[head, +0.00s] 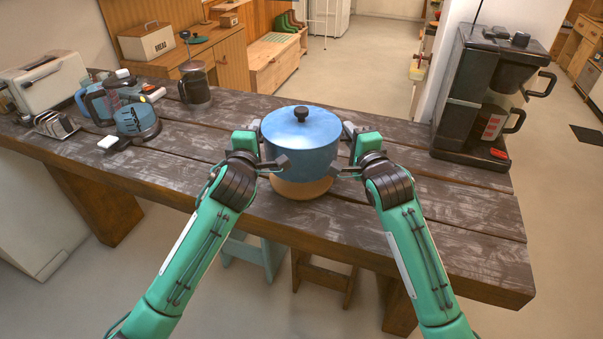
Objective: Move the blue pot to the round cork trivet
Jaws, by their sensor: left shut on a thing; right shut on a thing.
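The blue pot (301,148) with its lid and black knob is upright in the middle of the wooden table. The round cork trivet (301,190) shows directly beneath it, mostly hidden by the pot. I cannot tell whether the pot's base touches the trivet or hangs just above it. My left gripper (263,149) is shut on the pot's left side, and my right gripper (347,150) is shut on its right side. The handles are hidden by the grippers.
A black coffee machine (468,100) stands at the table's right end. A toaster (42,78), a toast rack (58,127), a blue kettle (136,120) and a dark French press (195,87) are at the left. The table's front edge is close below the trivet. Bare planks lie on both sides.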

